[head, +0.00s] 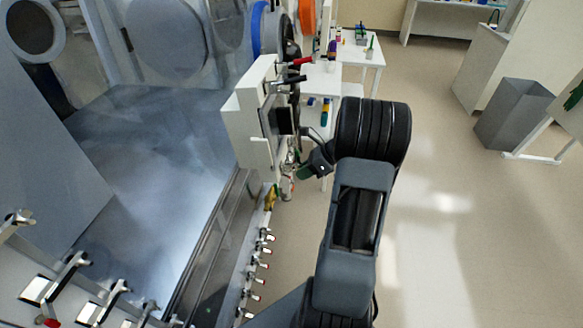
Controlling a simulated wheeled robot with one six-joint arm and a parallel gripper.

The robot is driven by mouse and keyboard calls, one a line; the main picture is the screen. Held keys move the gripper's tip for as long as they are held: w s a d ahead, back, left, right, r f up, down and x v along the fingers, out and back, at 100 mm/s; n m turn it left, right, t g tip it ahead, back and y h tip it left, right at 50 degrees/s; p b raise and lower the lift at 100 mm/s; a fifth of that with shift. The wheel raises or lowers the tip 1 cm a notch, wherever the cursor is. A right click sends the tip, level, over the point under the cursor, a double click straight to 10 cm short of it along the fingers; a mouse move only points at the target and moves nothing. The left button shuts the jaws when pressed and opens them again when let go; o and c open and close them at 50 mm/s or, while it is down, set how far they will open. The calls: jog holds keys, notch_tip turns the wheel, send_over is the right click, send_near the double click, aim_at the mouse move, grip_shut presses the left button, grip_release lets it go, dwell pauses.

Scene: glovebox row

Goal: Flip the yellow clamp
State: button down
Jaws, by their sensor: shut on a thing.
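The yellow clamp (271,198) is a small yellow piece at the upper end of a row of clamps along the glovebox's front edge, just below a white upright panel. My gripper (306,170) is small and dark in this view, up and right of the yellow clamp, with a visible gap between them. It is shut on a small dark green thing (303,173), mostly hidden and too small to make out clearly. The yellow clamp's handle position cannot be read clearly.
Several metal clamps with red tips (258,281) line the edge below. White tables (366,54) and a grey bin (512,112) stand beyond. The floor at right is clear.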

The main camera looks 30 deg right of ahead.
jog(key=c, duration=1.1)
grip_release()
jog(key=shift+d+r, duration=0.1)
jog(key=v, duration=1.3)
jog(key=shift+s+d+r+b, duration=0.15)
jog(key=shift+s+d+b, duration=0.05)
jog(key=shift+b, duration=0.1)
